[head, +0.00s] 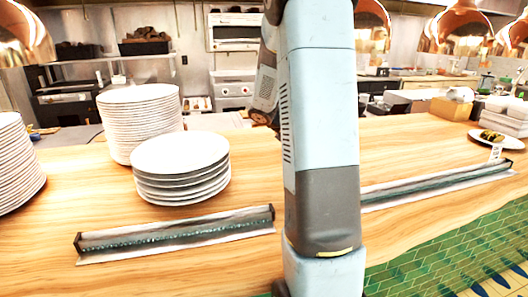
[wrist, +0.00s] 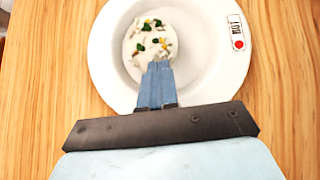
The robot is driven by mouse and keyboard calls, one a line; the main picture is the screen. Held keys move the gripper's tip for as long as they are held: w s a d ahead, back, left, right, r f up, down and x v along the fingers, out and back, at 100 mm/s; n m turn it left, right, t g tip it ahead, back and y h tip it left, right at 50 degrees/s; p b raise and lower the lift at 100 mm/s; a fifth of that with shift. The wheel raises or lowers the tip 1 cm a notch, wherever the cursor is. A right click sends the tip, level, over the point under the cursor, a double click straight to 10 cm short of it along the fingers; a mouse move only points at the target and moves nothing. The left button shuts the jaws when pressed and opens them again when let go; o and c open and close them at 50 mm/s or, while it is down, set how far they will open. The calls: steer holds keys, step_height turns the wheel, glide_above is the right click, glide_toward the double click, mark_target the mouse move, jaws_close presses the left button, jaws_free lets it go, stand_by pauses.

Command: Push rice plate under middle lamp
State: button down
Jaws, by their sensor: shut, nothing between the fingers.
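The rice plate (wrist: 104,62) is white and round in the wrist view, with a mound of white rice (wrist: 150,38) dotted with green and yellow bits. A ticket with a red dot (wrist: 238,34) shows at its right rim. My gripper (wrist: 159,66) is shut and empty; its blue fingers reach over the near rim, tips at the mound's near edge. I cannot tell whether they touch. In the head view my arm hides the plate and gripper. Copper lamps hang at the top left (head: 22,38), just right of my arm (head: 372,28), and top right (head: 456,30).
On the wooden counter (head: 420,150) stand plate stacks (head: 180,155) at the left. Two low strips lie along its near side, one left (head: 175,235) and one right (head: 435,185) of my arm. Another food plate (head: 480,137) sits at the far right.

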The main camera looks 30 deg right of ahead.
steer(key=d, duration=0.8)
steer(key=s+d, duration=0.1)
steer(key=d, duration=0.4)
steer(key=shift+a, duration=0.1)
steer(key=s+v, duration=0.1)
steer(key=v, duration=1.2)
steer(key=shift+w+a+r, duration=0.2)
steer(key=shift+w+r, duration=0.05)
steer(key=shift+w, duration=0.25)
steer(key=s+a+r, duration=0.1)
steer(key=s+a, duration=0.2)
steer(key=s, duration=0.8)
steer(key=shift+s, duration=0.3)
steer(key=shift+a, duration=0.1)
